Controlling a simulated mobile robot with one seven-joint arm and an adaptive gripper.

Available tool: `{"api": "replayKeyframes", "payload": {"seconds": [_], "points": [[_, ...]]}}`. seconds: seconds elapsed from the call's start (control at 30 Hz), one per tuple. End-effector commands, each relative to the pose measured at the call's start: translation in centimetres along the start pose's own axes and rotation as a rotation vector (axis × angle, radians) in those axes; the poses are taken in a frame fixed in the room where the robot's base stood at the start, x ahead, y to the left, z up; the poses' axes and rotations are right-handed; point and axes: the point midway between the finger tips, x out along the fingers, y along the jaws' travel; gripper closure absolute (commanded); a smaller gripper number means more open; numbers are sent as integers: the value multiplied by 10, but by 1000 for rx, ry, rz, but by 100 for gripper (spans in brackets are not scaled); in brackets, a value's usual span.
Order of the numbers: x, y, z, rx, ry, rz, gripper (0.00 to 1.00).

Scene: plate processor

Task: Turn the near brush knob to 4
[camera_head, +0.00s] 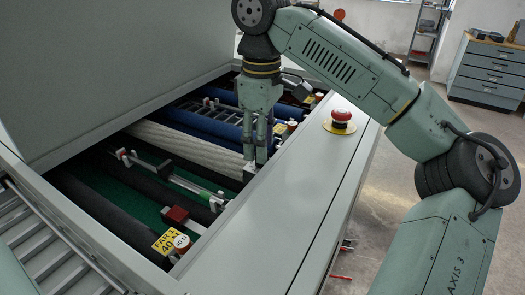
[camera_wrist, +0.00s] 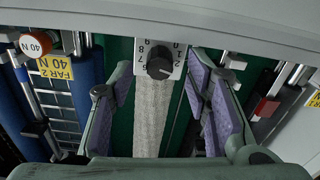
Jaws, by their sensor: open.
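A black round knob (camera_wrist: 159,63) sits on a white numbered dial plate (camera_wrist: 143,48) at the end of the pale brush roller (camera_wrist: 152,115) in the wrist view. Digits ring the knob; its exact setting is too small to read. My gripper (camera_wrist: 160,66) is open, its purple-padded fingers on the left and right of the knob with gaps to both sides. In the head view my gripper (camera_head: 257,160) points down at the right end of the pale brush roller (camera_head: 185,143), and the knob cannot be made out there.
A red emergency button (camera_head: 341,115) stands on the grey side panel (camera_head: 300,190). A yellow FAR 1 label and 40 N knob (camera_head: 182,242) are at the near end. Blue rollers (camera_head: 205,122) lie beyond the brush. A FAR 2 label (camera_wrist: 55,67) is at left in the wrist view.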

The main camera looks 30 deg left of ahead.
Motion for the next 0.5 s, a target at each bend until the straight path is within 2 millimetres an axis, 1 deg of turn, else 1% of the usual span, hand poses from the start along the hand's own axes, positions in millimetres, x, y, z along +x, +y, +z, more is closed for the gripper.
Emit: {"api": "replayKeyframes", "payload": {"seconds": [0.03,0.1,0.2,0.33,0.5], "points": [[7,-1,0,-3,1,-3,56],[15,0,0,-3,1,-2,56],[23,0,0,-2,1,-2,56],[28,0,0,-1,0,1,56],[28,0,0,0,0,1,56]]}}
